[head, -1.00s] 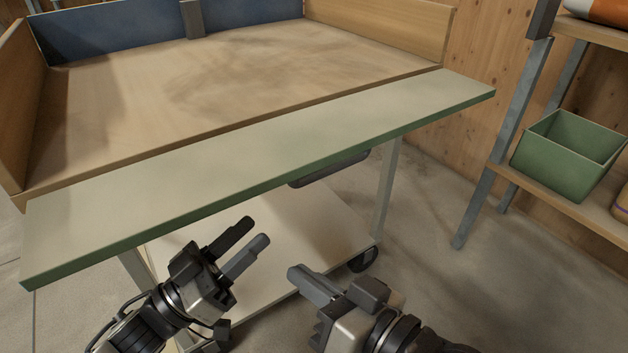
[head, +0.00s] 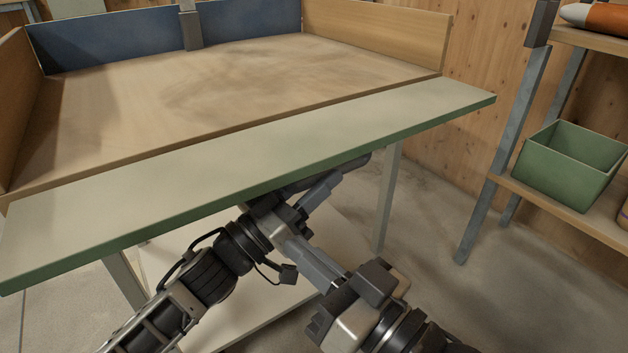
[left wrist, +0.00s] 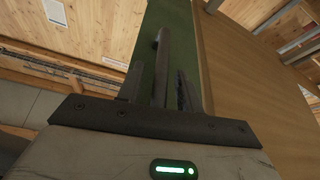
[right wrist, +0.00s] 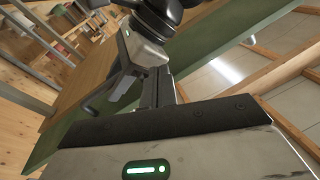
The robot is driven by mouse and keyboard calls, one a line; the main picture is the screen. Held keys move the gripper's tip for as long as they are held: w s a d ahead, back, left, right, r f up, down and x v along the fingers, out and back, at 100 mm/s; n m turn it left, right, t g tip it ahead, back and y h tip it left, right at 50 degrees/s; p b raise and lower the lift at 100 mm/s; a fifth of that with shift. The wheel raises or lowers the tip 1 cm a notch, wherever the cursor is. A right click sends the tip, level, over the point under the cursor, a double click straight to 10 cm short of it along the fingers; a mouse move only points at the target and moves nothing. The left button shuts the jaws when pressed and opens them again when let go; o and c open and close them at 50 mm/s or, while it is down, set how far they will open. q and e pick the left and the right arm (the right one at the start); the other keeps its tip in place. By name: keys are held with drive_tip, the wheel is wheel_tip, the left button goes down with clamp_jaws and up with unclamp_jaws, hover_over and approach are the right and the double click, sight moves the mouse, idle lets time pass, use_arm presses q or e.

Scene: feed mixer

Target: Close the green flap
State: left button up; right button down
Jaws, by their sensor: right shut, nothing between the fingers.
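The green flap (head: 250,165) lies folded out, about level, along the front of the wooden box. A dark bar handle (head: 350,165) is on its underside, partly hidden in the head view. My left gripper (head: 312,200) reaches under the flap's front edge at the handle. In the left wrist view my left gripper (left wrist: 160,90) is open, with the handle (left wrist: 162,55) between its fingers against the green underside (left wrist: 180,40). My right gripper (head: 292,247) is shut and empty, just below and close to the left gripper. Its closed fingers (right wrist: 156,88) show in the right wrist view.
The box (head: 220,85) has wooden sides and a blue back wall. A pale lower shelf (head: 260,325) and legs (head: 388,200) stand below the flap. At the right, a rack holds a green bin (head: 570,165). Floor between cart and rack is clear.

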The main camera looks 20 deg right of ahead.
use_arm(q)
clamp_jaws()
